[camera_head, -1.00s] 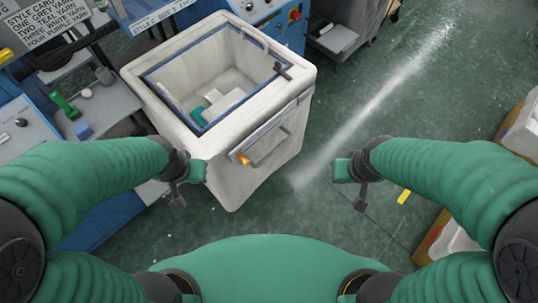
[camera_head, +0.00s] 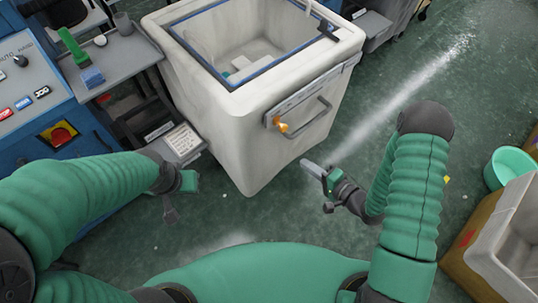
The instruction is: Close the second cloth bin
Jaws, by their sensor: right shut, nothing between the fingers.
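A white cloth bin (camera_head: 222,128) stands in front of me, its top open. A blue rim frames the opening, and a few pale and teal pieces lie inside. Its front face carries a grey bar handle (camera_head: 305,117) and an orange latch (camera_head: 281,126). My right gripper (camera_head: 308,166) is shut and empty. It points toward the bin's front right side, below the handle, and appears apart from it. My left gripper (camera_head: 188,184) is left of the bin's lower front. I cannot tell whether its fingers are open.
A blue machine panel (camera_head: 30,95) with buttons and a grey side shelf (camera_head: 115,60) stand to the left of the bin. A pale crate (camera_head: 500,245) and a teal bucket (camera_head: 510,165) are at the right. Green floor (camera_head: 410,70) is open right of the bin.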

